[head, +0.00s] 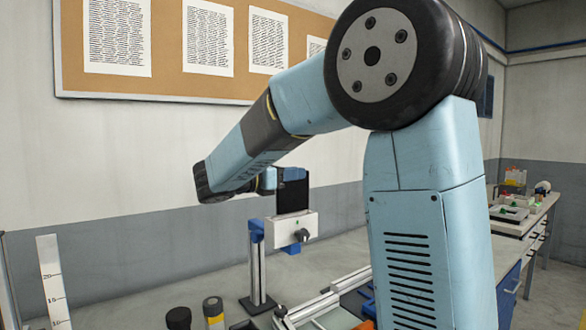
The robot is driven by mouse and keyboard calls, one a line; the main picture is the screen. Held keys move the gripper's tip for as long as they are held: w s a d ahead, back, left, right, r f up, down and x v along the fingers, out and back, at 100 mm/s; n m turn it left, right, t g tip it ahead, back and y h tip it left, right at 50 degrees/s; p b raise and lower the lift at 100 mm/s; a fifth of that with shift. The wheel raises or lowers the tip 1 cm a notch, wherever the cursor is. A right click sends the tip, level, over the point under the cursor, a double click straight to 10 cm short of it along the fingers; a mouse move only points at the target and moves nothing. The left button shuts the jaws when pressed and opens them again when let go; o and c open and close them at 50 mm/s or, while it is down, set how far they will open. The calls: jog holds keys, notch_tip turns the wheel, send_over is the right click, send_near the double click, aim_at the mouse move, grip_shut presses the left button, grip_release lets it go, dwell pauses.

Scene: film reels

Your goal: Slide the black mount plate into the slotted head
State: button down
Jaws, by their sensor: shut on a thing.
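The black mount plate (293,192) stands upright just above the white slotted head (289,229). Its lower edge meets the top of the head in the picture; I cannot tell whether it is inside the slot or behind it. The slotted head has a dark knob on its front and is carried by a blue-topped upright post. My gripper (278,180) is at the plate's left side, mostly hidden behind my wrist, and is shut on the plate. The fingertips are not clearly visible.
A white ruler scale (54,283) stands at the left. A dark cylinder (179,318) and a yellow-banded cylinder (213,312) stand on the bench front. Metal rails (325,298) lie right of the post. A side bench (520,215) with trays is at far right.

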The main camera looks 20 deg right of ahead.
aim_at(308, 185)
jog(key=shift+a+f, duration=0.1)
jog(key=shift+f, duration=1.75)
jog(key=shift+s+a, duration=0.15)
jog(key=shift+s, duration=0.05)
jog(key=shift+f, duration=0.55)
dwell(0.4)
jog(key=c, duration=1.4)
grip_release()
jog(key=shift+o, duration=0.2)
jog(key=v, duration=1.1)
